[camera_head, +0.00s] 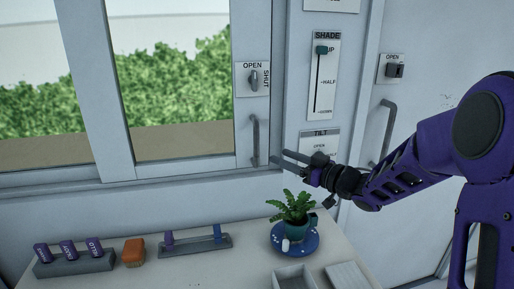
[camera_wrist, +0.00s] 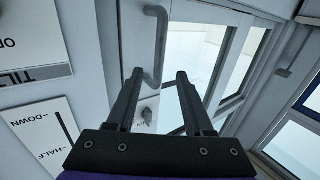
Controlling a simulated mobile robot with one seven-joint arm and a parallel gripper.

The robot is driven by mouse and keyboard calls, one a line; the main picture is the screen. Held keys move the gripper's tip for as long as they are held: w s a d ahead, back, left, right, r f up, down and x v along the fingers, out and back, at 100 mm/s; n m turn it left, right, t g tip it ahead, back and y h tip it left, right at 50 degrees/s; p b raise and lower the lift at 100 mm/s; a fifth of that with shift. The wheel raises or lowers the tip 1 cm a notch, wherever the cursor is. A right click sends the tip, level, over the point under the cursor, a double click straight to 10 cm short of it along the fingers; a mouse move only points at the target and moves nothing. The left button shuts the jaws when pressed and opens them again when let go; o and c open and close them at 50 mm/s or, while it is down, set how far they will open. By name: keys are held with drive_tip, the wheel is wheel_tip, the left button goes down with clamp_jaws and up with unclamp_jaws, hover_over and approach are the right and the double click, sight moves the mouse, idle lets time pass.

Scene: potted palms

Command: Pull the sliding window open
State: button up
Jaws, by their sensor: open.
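The sliding window (camera_head: 177,128) has a pale frame and glass; its right-hand edge sits against the wall post, so it looks shut. A grey vertical bar handle (camera_head: 256,140) is on its right-hand frame, also in the wrist view (camera_wrist: 161,45). Above the handle is a small latch knob (camera_head: 254,79) on a plate marked OPEN and SHUT; its exact setting is unclear. My gripper (camera_head: 277,158) is open and empty, just right of the handle's lower part. In the wrist view, the handle's near end shows between the fingertips (camera_wrist: 158,75); contact cannot be told.
SHADE (camera_head: 323,90) and TILT (camera_head: 319,143) panels are on the wall at right, beside a door with its own handle (camera_head: 388,130). Below, a counter (camera_head: 215,272) holds a potted plant (camera_head: 293,207) on a blue saucer, an orange block (camera_head: 133,252) and racks.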

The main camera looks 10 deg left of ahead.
hover_over(257, 165)
drive_tip(key=shift+w+a, duration=0.2)
drive_tip(key=shift+w, duration=0.2)
clamp_jaws()
idle(1.3)
